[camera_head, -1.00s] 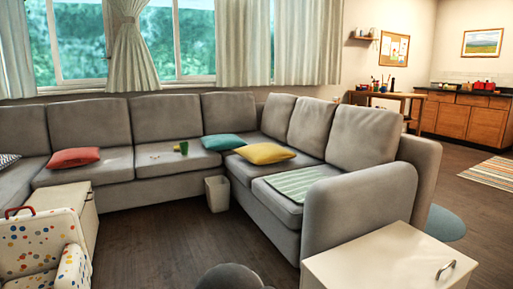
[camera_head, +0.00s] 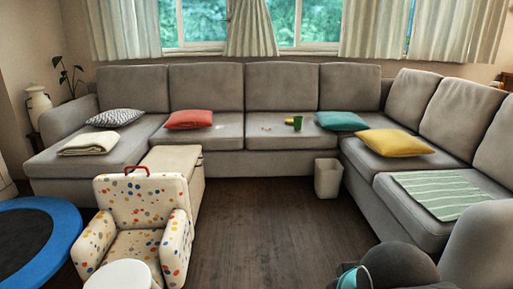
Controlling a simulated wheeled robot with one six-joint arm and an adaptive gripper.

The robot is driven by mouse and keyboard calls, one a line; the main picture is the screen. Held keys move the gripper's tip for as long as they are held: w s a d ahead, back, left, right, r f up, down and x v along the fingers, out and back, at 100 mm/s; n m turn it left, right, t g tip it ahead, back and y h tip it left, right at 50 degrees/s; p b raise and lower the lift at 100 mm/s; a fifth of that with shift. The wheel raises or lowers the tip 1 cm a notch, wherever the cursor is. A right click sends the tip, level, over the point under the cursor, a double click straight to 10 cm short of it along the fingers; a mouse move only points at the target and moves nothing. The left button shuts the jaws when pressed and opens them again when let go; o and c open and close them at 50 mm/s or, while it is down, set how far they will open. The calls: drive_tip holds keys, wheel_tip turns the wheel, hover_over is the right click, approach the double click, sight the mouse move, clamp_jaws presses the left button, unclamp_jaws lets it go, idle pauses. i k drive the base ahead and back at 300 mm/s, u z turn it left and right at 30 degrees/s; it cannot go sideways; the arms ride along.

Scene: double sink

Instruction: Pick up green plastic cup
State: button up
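The green plastic cup (camera_head: 298,123) is small and far off. It stands on the seat of the grey sofa (camera_head: 228,135), in the back section, between the red cushion and the teal cushion. A small yellow item (camera_head: 289,121) lies just to its left; I cannot tell whether they touch. Small crumbs or bits lie on the seat to the left of it. My gripper is not in view.
A white bin (camera_head: 328,178) stands on the floor before the sofa, right of the cup. A spotted child's armchair (camera_head: 140,215), a beige chest (camera_head: 185,165) and a blue-rimmed trampoline (camera_head: 62,225) fill the left. A dark grey rounded object (camera_head: 400,265) is at bottom right. The middle floor is clear.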

sight(297, 120)
drive_tip(key=i, duration=3.6)
drive_tip(key=z, duration=1.7)
